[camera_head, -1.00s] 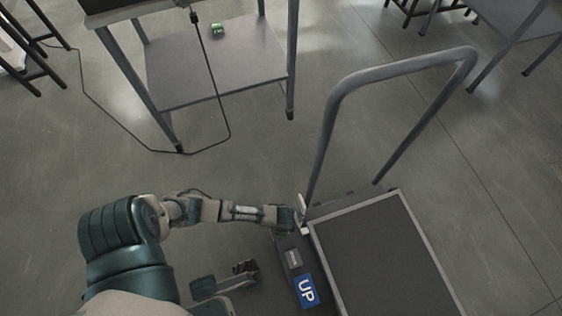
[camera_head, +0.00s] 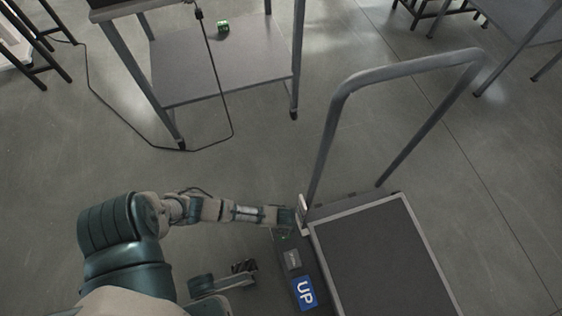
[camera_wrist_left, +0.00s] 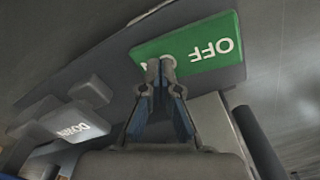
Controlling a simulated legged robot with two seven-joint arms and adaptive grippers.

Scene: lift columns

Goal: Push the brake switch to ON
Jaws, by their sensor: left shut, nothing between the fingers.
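The brake switch is a green plate with a white OFF label (camera_wrist_left: 195,50), upside down in the left wrist view. The other end of its lettering is mostly hidden behind my left gripper (camera_wrist_left: 160,66). The fingers are shut and empty, with their tips over the near edge of the green plate; I cannot tell whether they touch it. In the head view my left gripper (camera_head: 297,217) is at the corner of the lift's control panel, beside the rail's foot. A small green patch shows just below it.
A blue UP button (camera_head: 304,293) is on the panel; a grey DOWN button (camera_wrist_left: 75,122) shows in the wrist view. The lift platform (camera_head: 375,255) and its tall handrail (camera_head: 405,68) stand to the right. A table (camera_head: 240,65) with a trailing cable is behind.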

